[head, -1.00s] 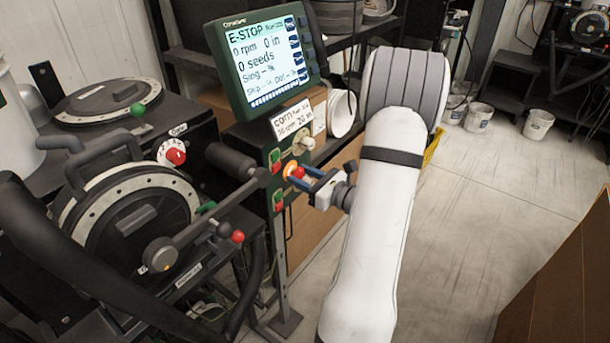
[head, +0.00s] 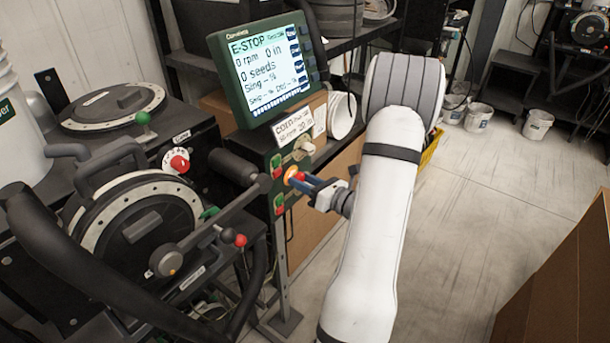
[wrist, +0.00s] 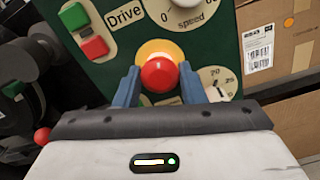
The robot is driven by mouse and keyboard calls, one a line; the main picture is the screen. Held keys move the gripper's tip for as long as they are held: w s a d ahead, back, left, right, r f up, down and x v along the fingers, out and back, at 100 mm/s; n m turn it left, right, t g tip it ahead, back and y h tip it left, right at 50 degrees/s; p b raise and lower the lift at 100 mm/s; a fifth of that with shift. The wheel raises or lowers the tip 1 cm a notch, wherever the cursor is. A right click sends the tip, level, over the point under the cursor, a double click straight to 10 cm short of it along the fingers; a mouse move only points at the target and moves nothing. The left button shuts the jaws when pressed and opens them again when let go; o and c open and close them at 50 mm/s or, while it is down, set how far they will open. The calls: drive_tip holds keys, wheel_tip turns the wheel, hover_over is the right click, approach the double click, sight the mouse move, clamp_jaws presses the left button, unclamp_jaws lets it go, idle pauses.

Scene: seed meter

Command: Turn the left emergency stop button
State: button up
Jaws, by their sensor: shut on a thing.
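The emergency stop button has a red cap (wrist: 160,76) in a yellow-orange surround, on the dark green control panel (wrist: 212,52). In the head view the red cap (head: 299,176) shows just beyond the fingers, partly covered by them. My gripper (wrist: 162,86) is shut on the button, with one blue finger on each side of the cap. In the head view my gripper (head: 305,183) reaches the panel from the right. The display (head: 268,70) above reads "E-STOP", 0 rpm and 0 seeds.
Green and red push buttons (wrist: 83,30) sit left of the emergency stop button, and a speed dial (wrist: 183,12) is above it. A black lever arm with a red knob (head: 240,240) stands close at the left. Cardboard boxes (wrist: 280,45) are at the right.

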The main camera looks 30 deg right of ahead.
drive_tip(key=shift+d+r+m+p, duration=0.1)
drive_tip(key=shift+r+m+p, duration=0.1)
drive_tip(key=shift+m+p, duration=1)
drive_tip(key=shift+m, duration=0.3)
drive_tip(key=o, duration=1)
drive_tip(key=shift+f, duration=0.15)
drive_tip(key=shift+c, duration=0.2)
drive_tip(key=shift+s+d+b, duration=0.1)
drive_tip(key=shift+s+b, duration=0.15)
drive_tip(key=shift+b, duration=0.1)
drive_tip(key=b+v, duration=0.1)
drive_tip(key=v, duration=0.6)
